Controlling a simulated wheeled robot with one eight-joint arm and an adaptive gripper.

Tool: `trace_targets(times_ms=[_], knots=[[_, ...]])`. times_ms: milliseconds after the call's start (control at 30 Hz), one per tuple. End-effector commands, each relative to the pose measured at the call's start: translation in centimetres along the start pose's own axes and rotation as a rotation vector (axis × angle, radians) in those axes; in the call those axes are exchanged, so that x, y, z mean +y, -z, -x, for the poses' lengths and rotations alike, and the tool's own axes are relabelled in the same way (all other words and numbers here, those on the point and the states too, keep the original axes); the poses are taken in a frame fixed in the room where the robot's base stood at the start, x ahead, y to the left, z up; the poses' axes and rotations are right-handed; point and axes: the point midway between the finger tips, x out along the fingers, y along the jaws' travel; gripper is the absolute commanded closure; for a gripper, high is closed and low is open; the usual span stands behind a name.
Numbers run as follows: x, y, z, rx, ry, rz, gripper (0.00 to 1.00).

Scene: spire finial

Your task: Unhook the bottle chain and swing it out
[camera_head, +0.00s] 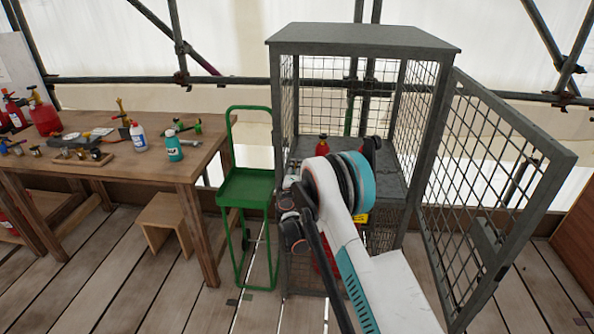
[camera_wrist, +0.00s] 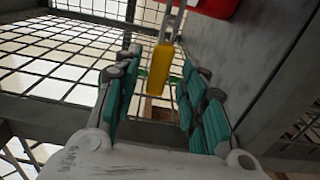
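A yellow piece (camera_wrist: 159,68) hangs from a pale metal link or strap (camera_wrist: 172,22) in the wrist view; it may be the end of the bottle chain, but I cannot tell for sure. My gripper (camera_wrist: 158,88) is open, its teal-padded fingers on either side of the yellow piece. I see gaps and no clear contact. A red surface (camera_wrist: 214,6), perhaps a bottle, shows at the top edge. In the head view my arm hides the gripper and the chain. A red bottle (camera_head: 322,262) shows partly in the cage's lower part, behind my arm.
The grey mesh cage (camera_head: 362,39) has its door (camera_head: 508,170) swung open to the right. A red-topped item (camera_head: 322,146) stands on its shelf. A green trolley (camera_head: 247,187) stands close left of it. A workbench (camera_head: 110,160) with tools and a stool (camera_head: 166,215) are farther left.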

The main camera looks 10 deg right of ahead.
Motion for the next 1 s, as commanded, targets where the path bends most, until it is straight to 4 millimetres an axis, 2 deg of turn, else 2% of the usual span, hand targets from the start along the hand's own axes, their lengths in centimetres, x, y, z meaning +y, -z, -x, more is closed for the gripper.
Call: trace_targets(times_ms=[100,200,567,600,767,1000], knots=[[-0.2,-0.1,-1.6,-0.001,0.0,0.0,0.62],[-0.1,0.0,-2.5,-0.001,0.0,0.0,0.62],[0.1,0.0,-3.0,0.0,0.0,0.0,0.62],[0.1,0.0,-3.0,0.0,0.0,0.0,0.64],[0.1,0.0,-3.0,0.0,0.0,0.0,1.0],[0.0,-0.2,-3.0,0.0,0.0,0.0,1.0]])
